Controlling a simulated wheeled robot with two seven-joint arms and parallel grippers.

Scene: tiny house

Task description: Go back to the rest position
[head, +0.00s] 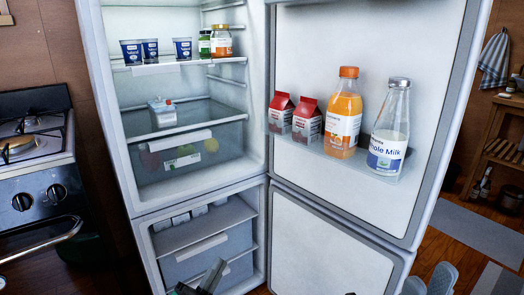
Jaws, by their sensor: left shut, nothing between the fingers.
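My left gripper (214,272) shows at the bottom edge, in front of the open lower compartment of the fridge (183,200). Its fingers are together with nothing between them. Most of my left arm is below the picture. I do not make out my right gripper; a tiny dark bit at the bottom edge, right of the middle, is too small to identify.
The upper fridge door (380,45) and lower door (318,248) stand open to the right. Bottles and cartons fill the door shelf. A stove (38,160) stands left. Two grey rounded shapes (442,279) at bottom right are unclear. Floor shows at right.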

